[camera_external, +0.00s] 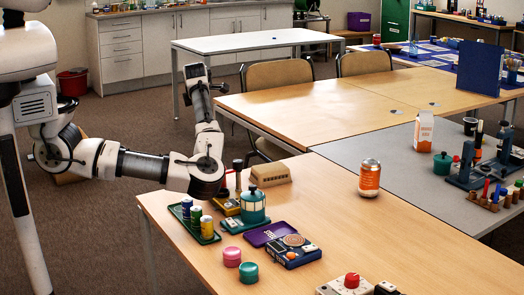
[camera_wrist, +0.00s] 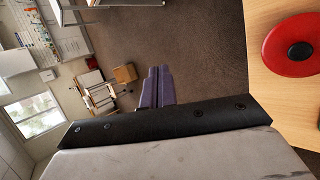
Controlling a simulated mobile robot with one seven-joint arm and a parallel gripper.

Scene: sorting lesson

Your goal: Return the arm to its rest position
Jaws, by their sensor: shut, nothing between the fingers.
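My arm (camera_external: 140,163) reaches right from its shoulder at the left of the external view, bends at the elbow near the front table and rises again. My gripper (camera_external: 221,87) is at the raised end, clear of the front table and holding nothing. In the wrist view the two purple-grey fingers of my gripper (camera_wrist: 157,70) lie side by side, shut, with only carpet and distant furniture beyond them.
The front wooden table (camera_external: 390,240) bears a green tray (camera_external: 206,238) with small cans, a teal canister (camera_external: 253,207), a blue device (camera_external: 293,252) and an orange can (camera_external: 369,178). A red disc (camera_wrist: 291,45) shows in the wrist view. Chairs (camera_external: 277,77) stand behind.

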